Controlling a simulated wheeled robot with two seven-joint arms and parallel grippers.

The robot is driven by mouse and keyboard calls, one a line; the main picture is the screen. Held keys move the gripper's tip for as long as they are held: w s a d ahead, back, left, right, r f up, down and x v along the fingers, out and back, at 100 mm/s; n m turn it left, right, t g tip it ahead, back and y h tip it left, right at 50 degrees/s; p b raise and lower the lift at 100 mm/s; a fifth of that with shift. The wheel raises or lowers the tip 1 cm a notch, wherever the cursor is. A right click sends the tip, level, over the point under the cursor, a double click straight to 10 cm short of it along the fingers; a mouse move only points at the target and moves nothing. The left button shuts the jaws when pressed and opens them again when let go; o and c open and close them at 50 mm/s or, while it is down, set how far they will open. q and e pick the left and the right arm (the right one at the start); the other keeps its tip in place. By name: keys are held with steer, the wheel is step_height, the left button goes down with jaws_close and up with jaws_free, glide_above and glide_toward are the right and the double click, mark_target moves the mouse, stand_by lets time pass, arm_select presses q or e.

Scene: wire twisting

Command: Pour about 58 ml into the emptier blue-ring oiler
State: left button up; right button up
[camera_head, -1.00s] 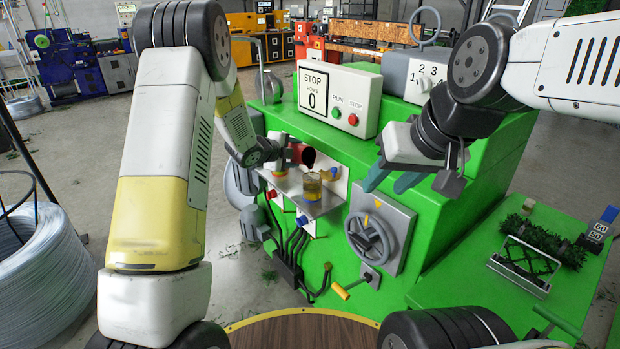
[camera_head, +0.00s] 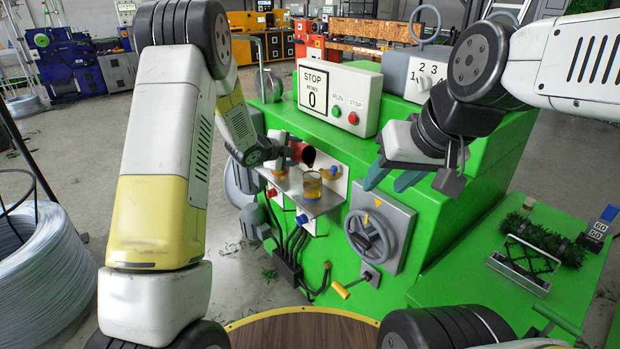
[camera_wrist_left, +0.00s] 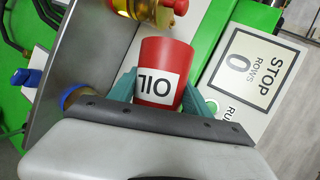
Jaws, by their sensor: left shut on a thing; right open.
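My left gripper (camera_wrist_left: 152,92) is shut on a red can (camera_wrist_left: 162,72) with a white OIL label. In the head view the can (camera_head: 300,153) is tipped over with its dark mouth toward the right, above a metal shelf (camera_head: 322,207). A clear oiler (camera_head: 312,187) with amber liquid stands on the shelf just below and right of the mouth. I cannot make out a stream. In the left wrist view a blue ring (camera_wrist_left: 75,95) shows beside the gripper, its oiler mostly hidden. An amber oiler (camera_wrist_left: 133,8) is cut off at the top. My right gripper (camera_head: 418,181) is open and empty.
The green machine carries a STOP display box (camera_head: 338,100) behind the shelf. A handwheel (camera_head: 368,236) is at its front. Red (camera_head: 272,193) and blue (camera_head: 302,219) knobs sit along the shelf's front. A wire coil (camera_head: 45,265) stands at left.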

arm_select(q)
steer(key=shift+w+a+f+g, duration=0.15)
steer(key=shift+a+f+g, duration=0.05)
steer(key=shift+f+g, duration=0.1)
steer(key=shift+f+n+g, duration=0.3)
steer(key=shift+f+n, duration=0.15)
steer(key=shift+n, duration=0.05)
steer(key=shift+f+h, duration=0.1)
steer(key=shift+h, duration=0.2)
steer(key=shift+d+n+g, duration=0.2)
steer(key=shift+n+g, duration=0.1)
steer(key=shift+n, duration=0.1)
steer(key=shift+g+h, duration=0.3)
